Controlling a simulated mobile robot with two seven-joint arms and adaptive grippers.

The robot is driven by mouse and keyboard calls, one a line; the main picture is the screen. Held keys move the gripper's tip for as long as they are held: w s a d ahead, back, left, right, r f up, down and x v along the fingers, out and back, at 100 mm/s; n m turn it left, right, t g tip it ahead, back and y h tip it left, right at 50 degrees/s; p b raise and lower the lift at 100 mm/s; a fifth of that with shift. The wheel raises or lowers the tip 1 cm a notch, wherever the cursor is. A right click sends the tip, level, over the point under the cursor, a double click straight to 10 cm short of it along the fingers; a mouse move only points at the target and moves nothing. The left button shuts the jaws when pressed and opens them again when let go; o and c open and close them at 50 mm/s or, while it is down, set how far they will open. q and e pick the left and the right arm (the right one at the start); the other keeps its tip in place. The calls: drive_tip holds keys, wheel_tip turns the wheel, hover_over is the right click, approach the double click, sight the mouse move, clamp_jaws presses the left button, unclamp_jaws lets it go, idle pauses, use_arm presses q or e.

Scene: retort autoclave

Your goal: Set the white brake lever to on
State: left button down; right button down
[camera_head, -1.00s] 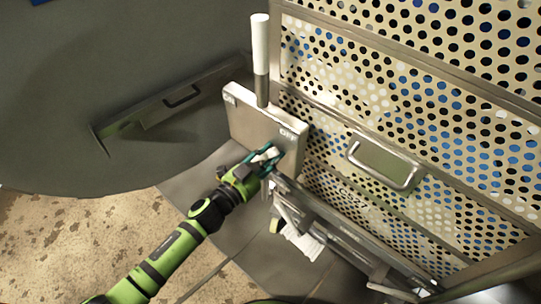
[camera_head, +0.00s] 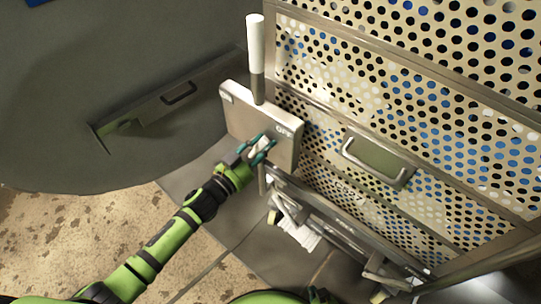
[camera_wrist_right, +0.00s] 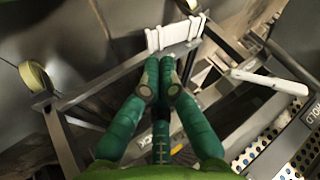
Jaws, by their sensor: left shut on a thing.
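The white brake lever (camera_head: 265,144) is at the front face of a metal plate (camera_head: 238,112), close to the plate's OFF mark at its right end. My left gripper (camera_head: 263,148) is shut on the lever, and its fingers hide much of it. A thin metal rod shows just below the fingers. Another mark sits at the plate's upper left corner, too small to read. My right gripper (camera_wrist_right: 160,75) shows in the right wrist view with its fingertips together and nothing visible between them. Only a small part of it may show at the head view's bottom edge.
An upright white-topped handle (camera_head: 256,45) stands behind the plate. A perforated basket (camera_head: 440,100) with a metal handle (camera_head: 376,165) fills the right side. In the right wrist view are a white bar (camera_wrist_right: 270,82), a white ribbed piece (camera_wrist_right: 174,34) and metal frame bars. Open floor lies lower left.

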drive_tip(key=w+a+r+m+t+y, duration=0.1)
drive_tip(key=w+a+r+m+t, duration=0.4)
drive_tip(key=r, duration=0.3)
drive_tip(key=w+a+r+m+t+y, duration=0.1)
drive_tip(key=w+a+r+m+t, duration=0.25)
drive_tip(key=w+r, duration=0.45)
wheel_tip(320, 180, up, 15)
drive_tip(key=w+a+m+t+h, duration=0.25)
drive_tip(key=m+t, duration=0.35)
drive_tip(key=m, duration=0.4)
drive_tip(key=a+x, duration=0.2)
drive_tip(key=x, duration=1)
drive_tip(key=shift+s+a+r, duration=0.2)
drive_tip(key=shift+a+r, duration=0.2)
